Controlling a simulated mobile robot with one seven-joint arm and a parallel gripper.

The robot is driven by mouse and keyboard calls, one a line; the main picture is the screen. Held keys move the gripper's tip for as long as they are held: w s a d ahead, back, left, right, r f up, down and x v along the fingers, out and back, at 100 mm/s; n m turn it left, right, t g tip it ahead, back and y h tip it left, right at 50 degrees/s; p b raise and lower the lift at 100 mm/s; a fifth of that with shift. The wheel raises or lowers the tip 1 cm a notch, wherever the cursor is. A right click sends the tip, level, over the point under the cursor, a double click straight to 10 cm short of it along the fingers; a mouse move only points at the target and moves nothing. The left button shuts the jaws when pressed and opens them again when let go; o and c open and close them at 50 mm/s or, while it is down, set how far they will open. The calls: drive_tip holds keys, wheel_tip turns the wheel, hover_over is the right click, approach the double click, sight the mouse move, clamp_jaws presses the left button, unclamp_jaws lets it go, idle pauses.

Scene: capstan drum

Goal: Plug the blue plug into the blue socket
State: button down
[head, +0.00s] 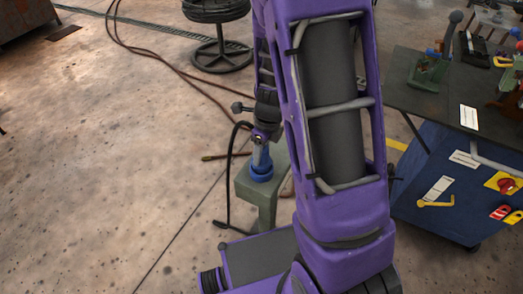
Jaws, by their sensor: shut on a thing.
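My gripper (261,146) points down over the green pedestal (243,185) near the picture's middle. It is shut on the blue plug (263,159), whose body shows small and partly covered by the fingers. The blue socket (261,175) sits on the pedestal's top, directly below the plug. Plug and socket line up in this view; I cannot tell whether they touch or how deep the plug sits. A black cable (231,165) runs from beside the gripper down to the floor at the left.
A dark workbench (420,105) with tools and a blue cabinet (425,190) stand at the right. A round stool (222,55) stands at the back. A dark red hose (150,55) lies on the floor.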

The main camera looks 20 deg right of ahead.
idle(0.4)
drive_tip(key=shift+c, duration=1.1)
unclamp_jaws()
wheel_tip(320, 180, up, 17)
drive_tip(key=s+d+p, duration=0.1)
drive_tip(key=p, duration=0.3)
drive_tip(key=shift+s+d+r, duration=0.15)
drive_tip(key=shift+s+d, duration=0.1)
